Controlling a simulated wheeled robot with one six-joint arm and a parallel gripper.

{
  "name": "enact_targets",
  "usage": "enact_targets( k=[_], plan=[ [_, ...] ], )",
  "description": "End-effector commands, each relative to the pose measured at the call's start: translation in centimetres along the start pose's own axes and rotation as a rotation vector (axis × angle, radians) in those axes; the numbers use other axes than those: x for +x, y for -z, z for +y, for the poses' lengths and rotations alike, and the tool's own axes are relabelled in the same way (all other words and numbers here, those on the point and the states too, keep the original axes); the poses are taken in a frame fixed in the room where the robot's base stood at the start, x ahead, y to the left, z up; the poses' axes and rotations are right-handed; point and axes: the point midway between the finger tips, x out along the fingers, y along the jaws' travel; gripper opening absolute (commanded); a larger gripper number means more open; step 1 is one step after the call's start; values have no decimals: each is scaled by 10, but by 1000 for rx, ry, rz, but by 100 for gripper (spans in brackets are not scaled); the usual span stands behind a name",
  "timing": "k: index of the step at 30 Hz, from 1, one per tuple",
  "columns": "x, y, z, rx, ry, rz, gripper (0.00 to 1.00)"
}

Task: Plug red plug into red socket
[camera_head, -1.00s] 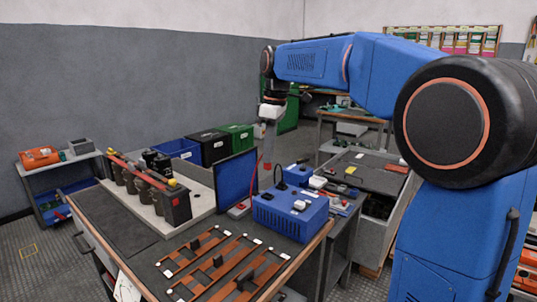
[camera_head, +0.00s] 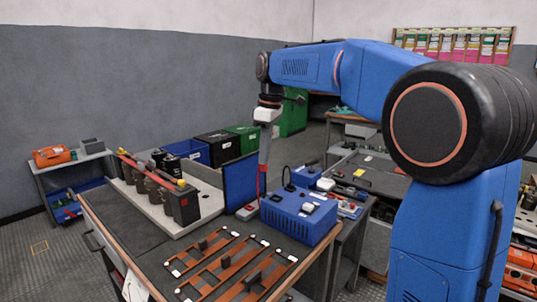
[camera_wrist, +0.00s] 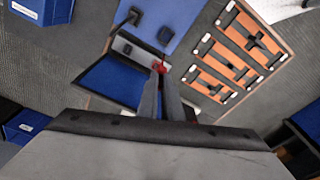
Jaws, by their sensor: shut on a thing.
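My gripper (camera_wrist: 160,74) points down and is shut on the red plug (camera_wrist: 158,66), most of which the fingers hide. In the head view my gripper (camera_head: 262,190) hangs just left of the blue power box (camera_head: 290,222), close above the small grey unit with red on it (camera_head: 247,212). In the wrist view the blue box (camera_wrist: 185,12) lies beyond the fingertips, and a grey strip with a black part (camera_wrist: 127,48) lies left of them. I cannot make out the red socket or whether the plug touches anything.
A blue upright panel (camera_head: 240,183) stands close left of my gripper. Dark capacitors on a pale base (camera_head: 165,190) stand further left. Copper bars (camera_head: 230,265) lie on the table in front. A black cable loop rises from the blue box.

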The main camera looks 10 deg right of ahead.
Motion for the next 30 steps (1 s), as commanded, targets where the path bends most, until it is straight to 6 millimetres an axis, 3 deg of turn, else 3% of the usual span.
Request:
enact_targets(
  k=[30],
  plan=[
    [14, 47, 7, 0, 0, 0, 0]
  ],
)
